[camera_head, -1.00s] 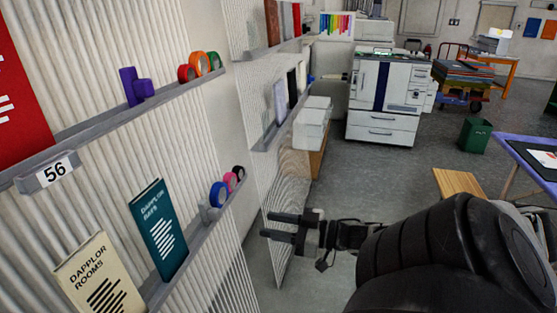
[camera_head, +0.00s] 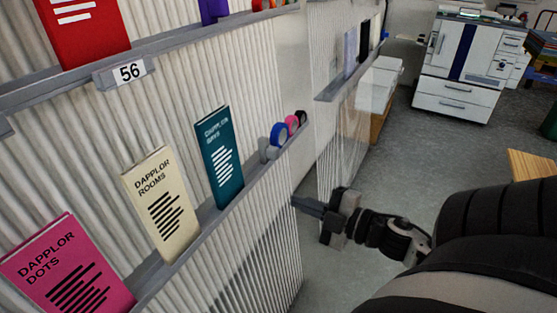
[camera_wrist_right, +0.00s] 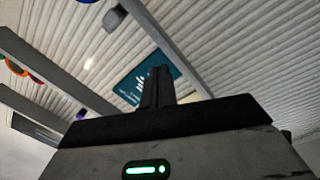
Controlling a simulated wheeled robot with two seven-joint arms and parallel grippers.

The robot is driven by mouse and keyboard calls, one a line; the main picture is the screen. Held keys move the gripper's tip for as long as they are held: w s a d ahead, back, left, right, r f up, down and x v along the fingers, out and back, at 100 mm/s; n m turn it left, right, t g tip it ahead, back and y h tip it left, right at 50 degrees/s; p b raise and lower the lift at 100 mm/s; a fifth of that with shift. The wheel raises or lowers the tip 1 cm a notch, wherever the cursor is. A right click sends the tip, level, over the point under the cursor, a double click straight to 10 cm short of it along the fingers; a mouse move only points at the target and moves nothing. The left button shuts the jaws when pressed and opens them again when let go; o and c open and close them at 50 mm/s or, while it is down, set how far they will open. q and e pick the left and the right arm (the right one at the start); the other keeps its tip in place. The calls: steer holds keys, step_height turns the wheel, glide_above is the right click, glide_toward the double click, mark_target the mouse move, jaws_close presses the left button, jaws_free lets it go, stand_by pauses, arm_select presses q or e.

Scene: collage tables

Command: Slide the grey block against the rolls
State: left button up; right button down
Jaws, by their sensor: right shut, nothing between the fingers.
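The small grey block (camera_head: 264,151) stands on the lower wall ledge (camera_head: 228,207), between the teal book and the rolls. Just past it are a blue roll (camera_head: 278,135), a pink roll (camera_head: 291,124) and a black roll. In the right wrist view the grey block (camera_wrist_right: 113,18) seems a little apart from the blue roll (camera_wrist_right: 86,1). My right gripper (camera_head: 297,203) is shut and empty, out in front of the ledge and lower than the block, touching nothing. Its fingers also show in the right wrist view (camera_wrist_right: 158,87). My left gripper is out of view.
A teal book (camera_head: 219,160), a cream book (camera_head: 160,205) and a pink book (camera_head: 68,268) lean along the same ledge. An upper ledge (camera_head: 175,50) marked 56 holds a red book, a purple block and more rolls. Open floor lies right of the wall.

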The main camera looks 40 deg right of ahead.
steer(key=n+h, duration=0.1)
steer(key=h, duration=0.1)
steer(key=n+t+h+p, duration=0.1)
steer(key=n+p, duration=0.1)
glide_toward(269, 152)
steer(key=w+a, duration=0.5)
arm_select(q)
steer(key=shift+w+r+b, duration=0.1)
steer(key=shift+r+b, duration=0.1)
steer(key=shift+b, duration=0.35)
arm_select(e)
steer(key=d, duration=0.1)
steer(key=w+d, duration=0.1)
steer(key=d+f, duration=0.1)
steer(key=shift+w+d, duration=0.15)
steer(key=shift+w, duration=0.15)
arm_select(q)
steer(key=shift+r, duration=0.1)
